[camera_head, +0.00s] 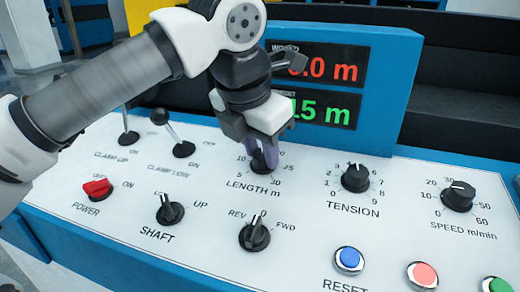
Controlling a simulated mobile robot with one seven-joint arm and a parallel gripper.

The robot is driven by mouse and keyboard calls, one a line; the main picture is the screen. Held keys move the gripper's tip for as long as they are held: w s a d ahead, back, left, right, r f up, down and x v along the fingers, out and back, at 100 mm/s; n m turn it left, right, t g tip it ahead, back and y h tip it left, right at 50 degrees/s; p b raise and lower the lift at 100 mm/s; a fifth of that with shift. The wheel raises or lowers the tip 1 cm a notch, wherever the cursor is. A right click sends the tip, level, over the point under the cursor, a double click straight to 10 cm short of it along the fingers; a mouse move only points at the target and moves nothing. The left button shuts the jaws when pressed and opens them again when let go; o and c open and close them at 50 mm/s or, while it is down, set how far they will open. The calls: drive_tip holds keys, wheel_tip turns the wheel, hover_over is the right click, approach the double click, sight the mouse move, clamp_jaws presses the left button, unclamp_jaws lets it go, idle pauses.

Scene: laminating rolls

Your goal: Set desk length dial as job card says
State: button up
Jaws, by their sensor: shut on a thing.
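The black length dial (264,164) is marked LENGTH m and sits on the white sloping desk below the displays. My gripper (259,152) comes down from above and is shut on it with purple fingertips. The fingers cover most of the dial and its pointer, so I cannot read its setting. Scale marks 25 and 30 show at its right and lower right. The green display (330,110) reads 15 m at its visible end; its left part is hidden. No job card is in view.
The red display (325,67) is partly hidden by my wrist. The tension dial (355,177) and speed dial (459,196) stand to the right. Clamp levers (170,130), the red power switch (98,187), shaft switch (170,212) and REV/FWD switch (254,235) are nearby. The blue reset button (349,259) is in front.

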drive_tip(key=shift+n, duration=0.4)
drive_tip(key=o, duration=1)
drive_tip(key=shift+r, duration=0.1)
drive_tip(key=p+v, duration=0.9)
drive_tip(key=v, duration=0.4)
drive_tip(key=shift+s+r+p, duration=0.2)
drive_tip(key=shift+r+p, duration=0.15)
drive_tip(key=shift+p, duration=0.05)
drive_tip(key=shift+f, duration=0.1)
